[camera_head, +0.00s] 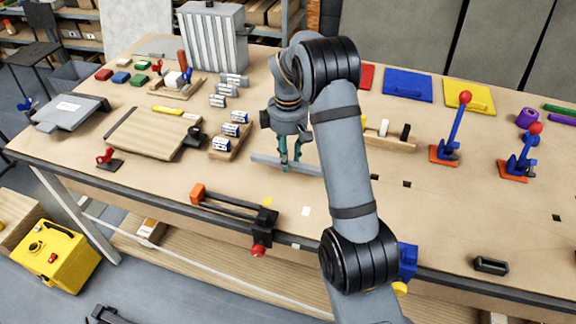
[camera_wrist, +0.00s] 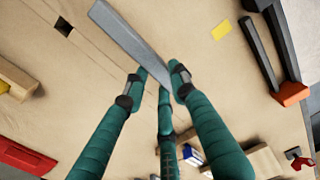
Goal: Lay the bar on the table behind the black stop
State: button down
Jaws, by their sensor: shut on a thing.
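The bar (camera_head: 268,160) is a long grey strip near the middle of the table (camera_head: 330,240). My gripper (camera_head: 290,166) points down and is shut on it. In the wrist view the bar (camera_wrist: 118,34) runs diagonally between the green fingers of my gripper (camera_wrist: 160,82), with its long end toward the upper left. I cannot tell whether the bar touches the table. Small black squares (camera_head: 407,184) show on the table to the right of the bar; one black square (camera_wrist: 63,26) shows in the wrist view. I cannot tell whether any is the black stop. My arm hides part of the table.
A dark clamp (camera_head: 230,207) with an orange end lies at the front edge. A wooden board (camera_head: 152,132) and labelled blocks (camera_head: 230,130) lie to the left. Red-knobbed levers (camera_head: 455,125) stand to the right. A black handle (camera_head: 491,265) lies at front right. The front-right tabletop is mostly clear.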

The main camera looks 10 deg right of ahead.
aim_at(287, 176)
notch_tip(287, 176, down, 4)
jog(key=shift+a+f+p, duration=0.1)
jog(key=shift+p, duration=0.4)
jog(key=shift+f, duration=0.15)
jog(key=c, duration=1.4)
grip_release()
notch_tip(287, 176, up, 12)
jog(key=shift+r+b, duration=0.25)
jog(key=shift+b, duration=0.3)
